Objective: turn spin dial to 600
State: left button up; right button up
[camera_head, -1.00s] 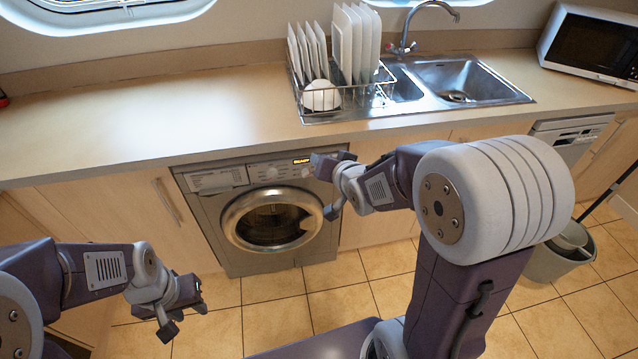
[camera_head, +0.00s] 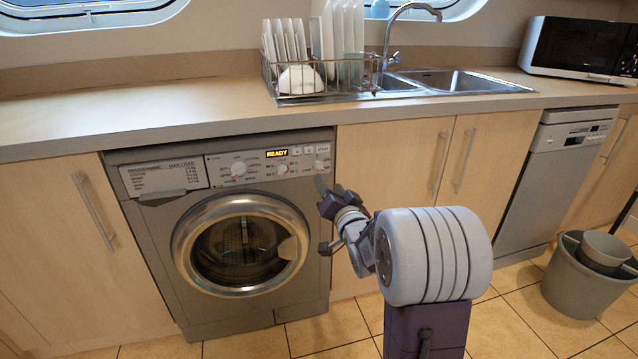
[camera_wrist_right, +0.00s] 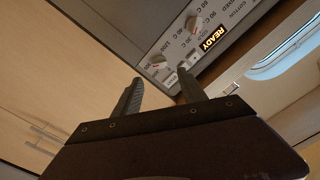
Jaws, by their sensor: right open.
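The spin dial (camera_head: 318,165) is the small round knob at the right end of the grey washing machine's (camera_head: 160,235) control panel. In the right wrist view the spin dial (camera_wrist_right: 157,64) is a pale knob with numbers such as 1200 beside it; its exact setting is too small to read. My right gripper (camera_head: 323,217) is open and empty in front of the machine's right side, just below the dial. In the wrist view its fingers (camera_wrist_right: 160,78) point toward the panel, apart from each other. My left gripper is out of view.
The temperature dial (camera_head: 283,169) and programme dial (camera_head: 238,169) sit left of the spin dial. A lit READY display (camera_head: 277,153) is above. The countertop (camera_head: 150,115) overhangs the panel. A bin (camera_head: 585,290) stands on the floor at right.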

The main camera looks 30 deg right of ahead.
aim_at(320, 169)
jog(key=b+x, duration=0.1)
jog(key=x, duration=0.7)
jog(key=shift+w, duration=0.5)
jog(key=shift+c, duration=0.3)
grip_shut()
